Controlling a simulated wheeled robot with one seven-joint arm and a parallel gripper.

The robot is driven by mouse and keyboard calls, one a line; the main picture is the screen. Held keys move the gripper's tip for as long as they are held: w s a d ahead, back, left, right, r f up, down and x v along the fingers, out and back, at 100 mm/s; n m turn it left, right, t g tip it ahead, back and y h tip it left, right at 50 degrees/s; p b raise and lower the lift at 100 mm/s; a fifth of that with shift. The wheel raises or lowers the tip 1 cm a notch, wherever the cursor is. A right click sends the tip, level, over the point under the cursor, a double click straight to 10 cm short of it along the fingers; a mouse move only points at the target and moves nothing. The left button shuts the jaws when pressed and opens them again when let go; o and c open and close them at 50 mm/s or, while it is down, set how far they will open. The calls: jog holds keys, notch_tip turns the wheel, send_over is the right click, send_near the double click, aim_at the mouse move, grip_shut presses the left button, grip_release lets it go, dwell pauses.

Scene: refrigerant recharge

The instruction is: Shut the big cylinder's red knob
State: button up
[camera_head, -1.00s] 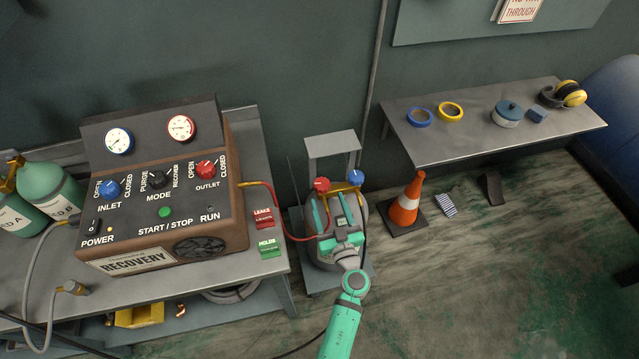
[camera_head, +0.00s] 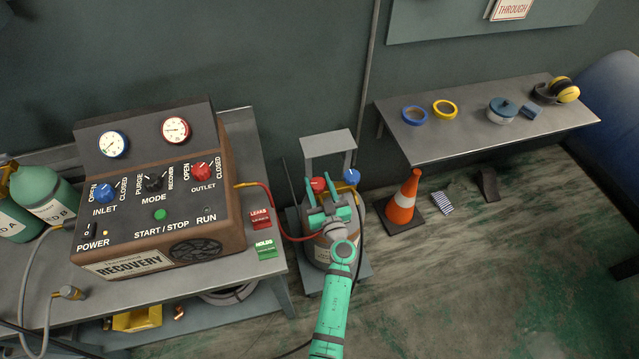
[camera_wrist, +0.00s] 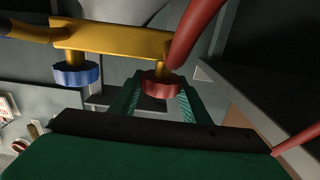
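The big cylinder (camera_head: 318,252) stands on a low platform beside the bench, partly hidden by my gripper and arm. Its red knob (camera_head: 317,184) is at the top left of the valve, and its blue knob (camera_head: 352,175) is to the right. My gripper (camera_head: 328,193) is at the red knob, with its fingers spread apart. In the wrist view, the red knob (camera_wrist: 162,85) and the blue knob (camera_wrist: 77,74) hang from a yellow brass bar (camera_wrist: 115,40). The green fingers show behind and on both sides of the red knob; contact cannot be told.
A red hose (camera_head: 270,205) runs from the recovery machine (camera_head: 150,215) to the cylinder. A grey frame handle (camera_head: 328,141) rises behind the valve. An orange cone (camera_head: 403,198) stands to the right, below a side table (camera_head: 450,145). Open floor lies at the lower right.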

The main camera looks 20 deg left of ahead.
jog(key=c, duration=0.4)
jog(key=shift+c, duration=0.2)
jog(key=shift+m+t+h, duration=0.4)
jog(key=shift+m+h, duration=0.2)
jog(key=shift+h, duration=0.2)
jog(key=shift+m+t+h, duration=0.7)
jog(key=shift+m+h, duration=0.2)
jog(key=shift+h, duration=0.5)
jog(key=shift+d, duration=0.1)
jog(key=o, duration=1.1)
jog(key=shift+c, duration=0.2)
